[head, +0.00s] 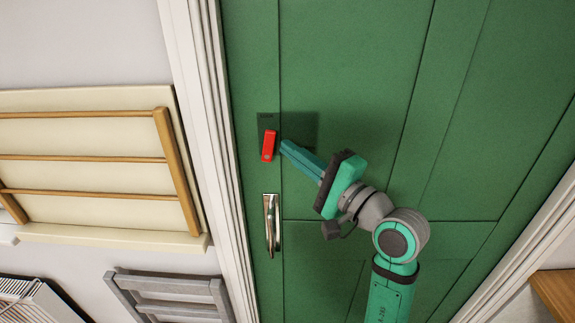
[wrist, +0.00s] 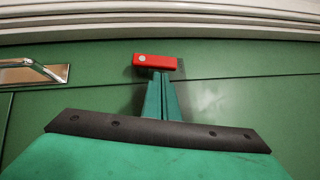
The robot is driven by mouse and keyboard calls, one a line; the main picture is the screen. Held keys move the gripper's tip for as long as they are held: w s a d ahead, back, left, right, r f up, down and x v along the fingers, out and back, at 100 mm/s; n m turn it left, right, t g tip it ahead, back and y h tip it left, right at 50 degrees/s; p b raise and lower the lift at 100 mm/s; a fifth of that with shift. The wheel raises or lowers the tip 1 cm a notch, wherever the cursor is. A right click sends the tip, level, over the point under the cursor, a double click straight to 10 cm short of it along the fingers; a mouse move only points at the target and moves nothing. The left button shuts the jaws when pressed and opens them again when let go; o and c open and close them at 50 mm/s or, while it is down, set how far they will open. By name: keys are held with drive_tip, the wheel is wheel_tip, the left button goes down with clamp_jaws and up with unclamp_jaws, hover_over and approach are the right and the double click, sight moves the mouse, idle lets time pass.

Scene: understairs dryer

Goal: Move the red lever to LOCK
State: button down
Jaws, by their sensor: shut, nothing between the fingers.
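The red lever (head: 268,146) sits on a dark plate (head: 266,121) on the green door, near the door's left edge. In the head view it hangs downward from the plate, slightly tilted. In the wrist view the lever (wrist: 155,61) lies across the top of the fingers, with a pale round spot at its left end. My gripper (head: 284,146) is shut and empty, its fingertips just right of the lever. In the wrist view the fingertips (wrist: 160,75) are right by the lever's side; I cannot tell whether they touch it. Any LOCK marking is too small to read.
A metal door handle (head: 271,225) is below the lever, and it shows at left in the wrist view (wrist: 35,71). The white door frame (head: 207,130) runs close on the left. A wooden drying rack (head: 95,158) hangs on the wall beyond. The door right of my arm is clear.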

drive_tip(key=w+d+f+v, duration=0.1)
drive_tip(key=v, duration=1.1)
drive_tip(key=shift+w+d, duration=0.3)
drive_tip(key=shift+d, duration=0.15)
drive_tip(key=shift+f, duration=0.1)
drive_tip(key=s+a+f+m+t+y, duration=0.1)
drive_tip(key=s+a+f+m+y, duration=0.5)
drive_tip(key=a+m, duration=0.25)
drive_tip(key=s+f+n+h, duration=0.9)
drive_tip(key=s+f, duration=0.5)
drive_tip(key=f, duration=0.2)
drive_tip(key=s+f+n+h, duration=0.9)
drive_tip(key=s+f+h, duration=0.2)
drive_tip(key=s+f, duration=0.3)
wheel_tip(320, 180, down, 3)
drive_tip(key=shift+s+r+n+t, duration=0.15)
drive_tip(key=shift+s+n+t, duration=0.15)
drive_tip(key=shift+s+n, duration=0.05)
